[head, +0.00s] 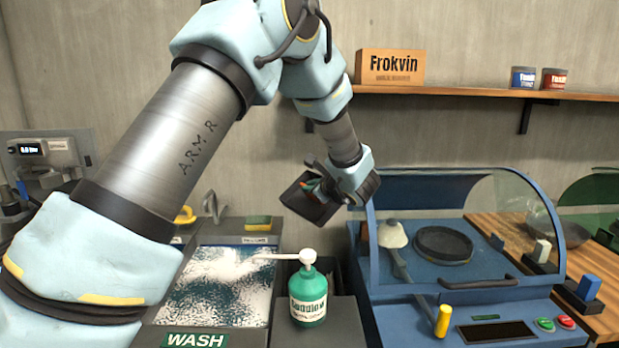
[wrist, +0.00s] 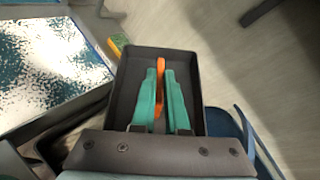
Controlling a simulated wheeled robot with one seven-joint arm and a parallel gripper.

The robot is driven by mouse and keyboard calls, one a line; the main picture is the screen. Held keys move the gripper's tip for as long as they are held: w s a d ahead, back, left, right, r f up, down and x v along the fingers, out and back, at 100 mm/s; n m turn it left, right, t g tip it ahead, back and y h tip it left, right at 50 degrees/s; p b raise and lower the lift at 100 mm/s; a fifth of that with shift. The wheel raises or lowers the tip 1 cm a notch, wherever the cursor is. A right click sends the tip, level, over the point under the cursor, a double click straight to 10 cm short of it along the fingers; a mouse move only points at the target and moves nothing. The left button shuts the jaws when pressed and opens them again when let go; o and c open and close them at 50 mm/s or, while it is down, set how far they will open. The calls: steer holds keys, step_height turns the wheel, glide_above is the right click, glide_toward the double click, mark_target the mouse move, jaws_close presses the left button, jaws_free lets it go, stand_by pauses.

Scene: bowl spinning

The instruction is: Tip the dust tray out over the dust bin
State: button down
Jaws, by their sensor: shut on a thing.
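The dust tray (head: 301,204) is a dark grey shallow tray, held up in the air and tilted in the head view. The wrist view shows its inside (wrist: 190,68), plain dark, with no dust that I can make out. My gripper (wrist: 160,72) has teal fingers, shut on an orange grip that stands up in the tray. In the head view my gripper (head: 313,185) is partly hidden by the tray. A dark box-like opening (head: 334,268) behind the green bottle may be the dust bin; its inside is hidden.
A green pump bottle (head: 308,299) stands below the tray. The foamy WASH basin (head: 215,290) is at left. A blue machine with a clear hood (head: 480,270) is at right. A shelf (head: 470,93) with a Frokvin box (head: 390,67) runs along the wall.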

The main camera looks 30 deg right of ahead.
steer(key=shift+d+r+p, duration=0.1)
steer(key=shift+r+p, duration=0.3)
steer(key=shift+p, duration=0.5)
steer(key=p, duration=0.1)
steer(key=m+p, duration=0.1)
steer(key=p, duration=0.1)
steer(key=shift+w+d+r+g+y, duration=0.1)
steer(key=shift+d+g+y, duration=0.2)
steer(key=shift+y, duration=0.1)
steer(key=shift+w+d+m+g+y, duration=0.3)
steer(key=shift+d+m+g+y, duration=0.15)
steer(key=shift+d+m, duration=0.25)
steer(key=shift+w+d+r+m+g+y, duration=0.1)
steer(key=shift+w+d+m+g+y, duration=0.15)
steer(key=shift+d+m+y, duration=0.4)
steer(key=shift+a, duration=0.1)
